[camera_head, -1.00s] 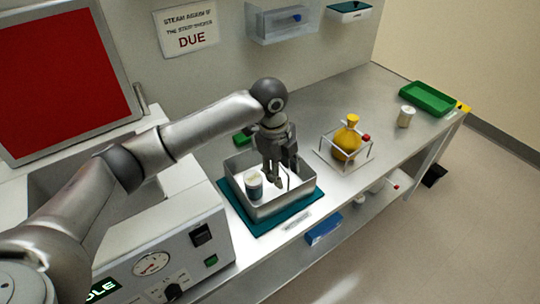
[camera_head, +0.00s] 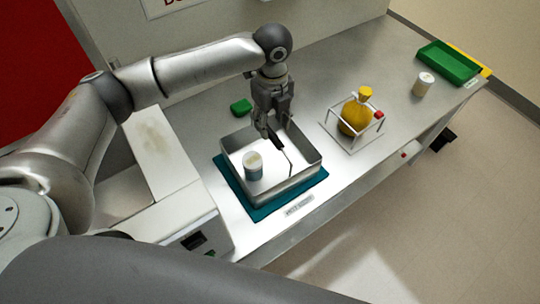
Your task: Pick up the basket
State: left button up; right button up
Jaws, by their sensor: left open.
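The basket (camera_head: 297,181) is a square, open metal container with low walls, standing on a teal mat (camera_head: 262,208) on the steel bench. A white-topped jar (camera_head: 253,166) stands inside it, at the left. A thin dark bent piece shows inside at the right; I cannot tell if it is a handle. My left gripper (camera_head: 271,136) is open and points down over the back part of the basket, with nothing seen between its fingers. I cannot tell whether a finger touches the basket. My right gripper is not in view.
A wire frame (camera_head: 344,142) holding a yellow flask (camera_head: 355,115) stands to the right. A white jar (camera_head: 423,84) and a green tray (camera_head: 449,63) are farther right. A small green block (camera_head: 241,107) lies behind the basket. A white-cased machine (camera_head: 165,150) stands at the left.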

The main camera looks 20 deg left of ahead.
aim_at(270, 130)
pick_arm(q)
jog(key=f, duration=0.1)
jog(key=f+p, duration=0.1)
jog(key=f, duration=0.1)
jog(key=shift+a+f, duration=0.25)
jog(key=shift+f, duration=0.65)
jog(key=shift+c, duration=0.9)
jog(key=c, duration=0.7)
grip_shut()
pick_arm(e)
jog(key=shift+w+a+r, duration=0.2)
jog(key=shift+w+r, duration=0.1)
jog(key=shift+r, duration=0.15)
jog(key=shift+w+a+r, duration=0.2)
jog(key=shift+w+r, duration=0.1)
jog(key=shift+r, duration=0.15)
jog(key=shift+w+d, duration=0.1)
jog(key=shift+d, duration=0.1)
